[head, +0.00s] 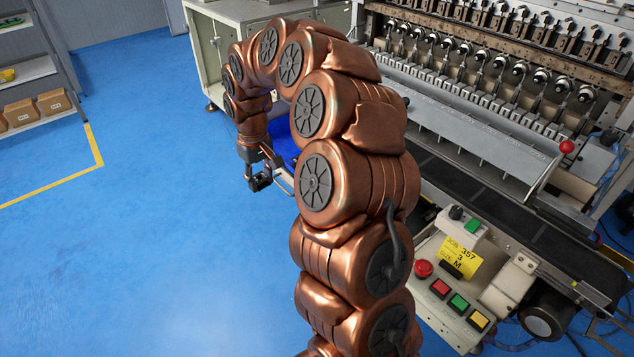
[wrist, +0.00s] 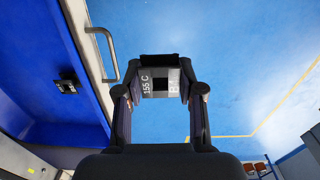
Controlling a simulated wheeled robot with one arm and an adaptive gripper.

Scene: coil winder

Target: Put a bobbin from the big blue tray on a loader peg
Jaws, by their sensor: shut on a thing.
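My gripper (wrist: 160,92) is shut on a bobbin (wrist: 151,83) in the wrist view. The bobbin is grey and black with a dark square opening and white lettering, and it sits between the two fingertips. In the head view my gripper (head: 259,178) hangs over the blue floor, just left of the big blue tray (head: 284,142), which is mostly hidden by my arm. The wrist view shows the tray's blue wall (wrist: 88,62) at left, with another dark bobbin (wrist: 66,88) inside. I cannot pick out the loader pegs with certainty.
A metal handle (wrist: 107,52) stands out beside the tray. The coil winder (head: 490,75) fills the upper right, with a dark belt (head: 470,190) and a control box (head: 455,270) in front. Shelves with boxes (head: 53,101) stand far left. The floor at left is open.

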